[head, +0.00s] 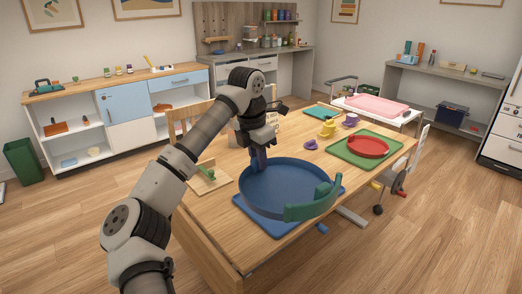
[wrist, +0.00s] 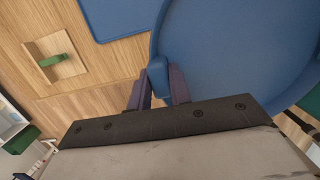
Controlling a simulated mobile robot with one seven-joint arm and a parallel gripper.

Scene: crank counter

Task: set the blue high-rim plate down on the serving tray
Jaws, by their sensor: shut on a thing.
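The blue high-rim plate (head: 285,187) is large and round, over the front half of the wooden table. My gripper (head: 258,160) is shut on its left rim. In the wrist view, my gripper's fingers (wrist: 163,88) pinch the rim of the plate (wrist: 225,50) between them. A flat blue mat or tray (head: 264,222) lies partly under the plate; its corner also shows in the wrist view (wrist: 115,15). I cannot tell how far the plate is above it. Which item is the serving tray is not certain; a pink tray (head: 375,106) is on the white cart at the back right.
A green tray (head: 344,152) holds a red plate (head: 368,147) on the table. A curved green piece (head: 312,204) is at the plate's right edge. A board with a green handle (head: 207,180) lies left.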

